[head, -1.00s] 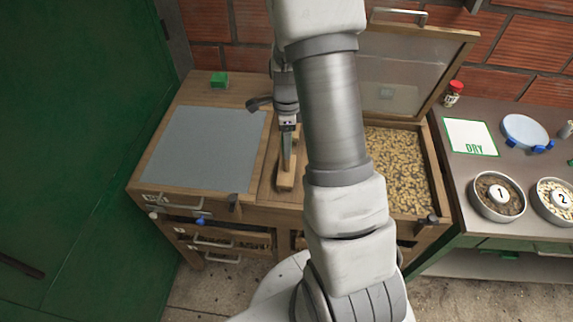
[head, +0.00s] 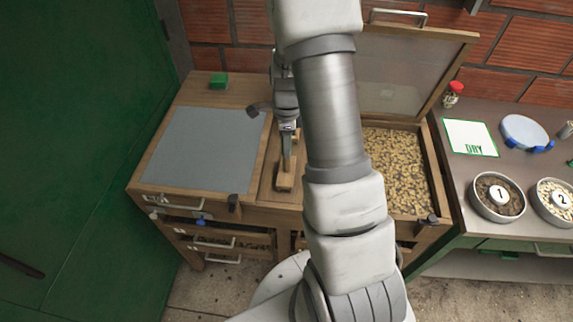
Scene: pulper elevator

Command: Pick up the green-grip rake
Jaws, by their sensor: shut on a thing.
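My gripper (head: 287,146) points down over the wooden strip between the grey panel and the open bin. It is shut on a narrow wooden piece, which looks like the rake (head: 285,181). The lower end of this piece shows below my fingers. No green grip can be made out on it; its upper part is hidden by my gripper and arm. I cannot tell whether it touches the surface below.
A grey panel (head: 205,150) lies left, with a green block (head: 218,80) behind it. Right of my arm is a bin of beans (head: 397,165) under a raised lid (head: 410,65). Bowls (head: 497,197) stand on the right counter. A green wall (head: 75,150) closes the left.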

